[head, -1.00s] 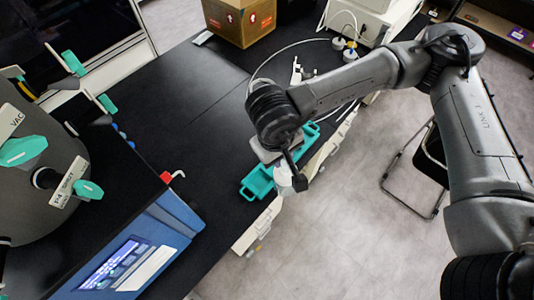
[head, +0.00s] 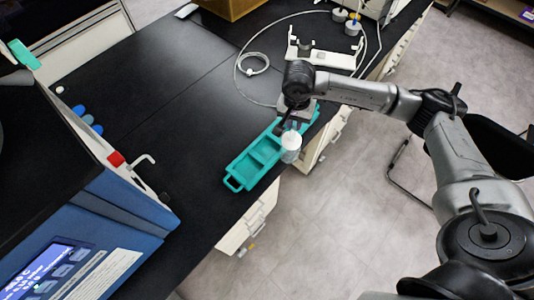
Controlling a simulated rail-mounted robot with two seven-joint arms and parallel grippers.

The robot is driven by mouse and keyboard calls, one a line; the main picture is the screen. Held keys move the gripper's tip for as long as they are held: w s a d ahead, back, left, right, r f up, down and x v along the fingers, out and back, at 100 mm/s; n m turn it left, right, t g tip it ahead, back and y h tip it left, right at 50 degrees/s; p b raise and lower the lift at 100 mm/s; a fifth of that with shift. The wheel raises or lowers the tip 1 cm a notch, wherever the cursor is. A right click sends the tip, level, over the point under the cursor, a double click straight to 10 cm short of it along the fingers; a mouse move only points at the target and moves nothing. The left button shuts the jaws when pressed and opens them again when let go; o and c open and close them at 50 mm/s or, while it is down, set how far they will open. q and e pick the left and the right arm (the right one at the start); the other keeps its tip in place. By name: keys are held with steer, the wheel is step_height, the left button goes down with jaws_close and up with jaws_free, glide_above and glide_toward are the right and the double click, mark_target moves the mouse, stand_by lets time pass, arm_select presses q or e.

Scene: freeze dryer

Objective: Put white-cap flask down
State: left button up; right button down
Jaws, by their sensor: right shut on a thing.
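The white-cap flask (head: 291,146) is clear with a white cap and looks upright in the head view. It shows just below my right gripper (head: 288,128), which is shut on it. The flask is at the right edge of a teal tray (head: 236,181) with several compartments on the black bench. I cannot tell whether the flask's base touches the tray or is held above it. My right gripper and wrist hide the far end of the tray. My left gripper is not in view.
A blue machine with a screen (head: 112,228) stands at the lower left. A white holder (head: 320,56) and a coiled tube (head: 254,66) lie behind my right wrist. The black bench (head: 185,110) is clear left of the tray. Its front edge is close to the tray's right.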

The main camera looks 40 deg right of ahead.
steer(key=shift+w+d+f, duration=0.2)
steer(key=shift+d+f, duration=0.05)
steer(key=shift+f, duration=0.2)
steer(key=w+f+p, duration=0.1)
steer(key=w+f, duration=0.9)
steer(key=w, duration=0.1)
steer(key=shift+a+f, duration=0.35)
steer(key=shift+f, duration=0.05)
steer(key=shift+w, duration=0.1)
steer(key=shift+f, duration=0.2)
steer(key=c, duration=1.1)
jaws_free()
steer(key=shift+o, duration=0.2)
steer(key=shift+r, duration=0.1)
